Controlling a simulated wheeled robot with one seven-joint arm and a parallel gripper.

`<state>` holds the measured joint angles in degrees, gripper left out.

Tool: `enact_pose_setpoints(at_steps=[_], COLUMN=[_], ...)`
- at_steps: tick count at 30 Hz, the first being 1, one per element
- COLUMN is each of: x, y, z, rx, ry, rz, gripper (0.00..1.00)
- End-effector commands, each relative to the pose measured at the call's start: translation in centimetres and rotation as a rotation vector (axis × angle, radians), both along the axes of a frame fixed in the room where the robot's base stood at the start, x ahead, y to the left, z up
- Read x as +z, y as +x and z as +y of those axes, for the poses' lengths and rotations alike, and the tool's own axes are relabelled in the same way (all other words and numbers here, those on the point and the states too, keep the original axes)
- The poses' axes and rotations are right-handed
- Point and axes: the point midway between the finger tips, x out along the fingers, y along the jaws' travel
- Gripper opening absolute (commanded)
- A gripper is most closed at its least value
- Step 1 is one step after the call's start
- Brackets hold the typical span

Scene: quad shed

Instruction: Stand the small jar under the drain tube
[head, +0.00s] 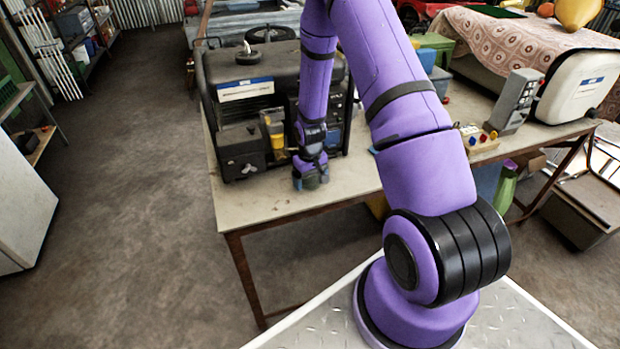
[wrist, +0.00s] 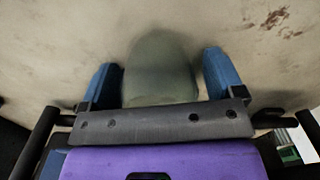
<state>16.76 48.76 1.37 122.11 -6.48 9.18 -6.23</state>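My gripper (head: 311,180) is low over the near edge of the table, in front of the generator, in the head view. In the wrist view its two blue fingers (wrist: 162,80) stand on either side of a dull grey-green, see-through jar (wrist: 160,65). The gaps beside the jar are very thin, so I cannot tell whether the fingers press on it. The jar's base is hard to make out, so I cannot tell if it touches the table. The generator (head: 247,115) has a dark body and a yellow-orange part (head: 275,135) on its front. I cannot make out the drain tube.
The table (head: 270,202) is bare along its near left edge. A grey upright device (head: 515,101), a small block with coloured knobs (head: 478,137) and a white container (head: 577,86) stand on its right part. Open floor (head: 120,180) lies to the left.

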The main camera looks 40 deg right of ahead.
Motion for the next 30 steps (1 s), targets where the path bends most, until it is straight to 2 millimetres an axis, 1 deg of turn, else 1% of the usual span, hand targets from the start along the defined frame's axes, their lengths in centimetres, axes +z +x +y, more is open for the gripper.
enact_pose_setpoints(at_steps=[5, 8, 11, 21, 24, 30], x=[0.2, 0.9, 2.2, 8.2, 9.8, 11.7], y=[0.0, 0.1, 0.1, 0.1, 0.1, 0.0], z=[0.0, 0.0, 0.0, -0.1, 0.0, 0.0], rx=[0.0, 0.0, 0.0, -0.001, 0.0, 0.0], ry=[0.0, 0.0, -0.001, -0.001, -0.001, 0.0], rz=[0.0, -0.002, -0.004, -0.004, -0.003, -0.002], gripper=[0.88, 0.88, 0.88, 0.88, 0.88, 0.88])
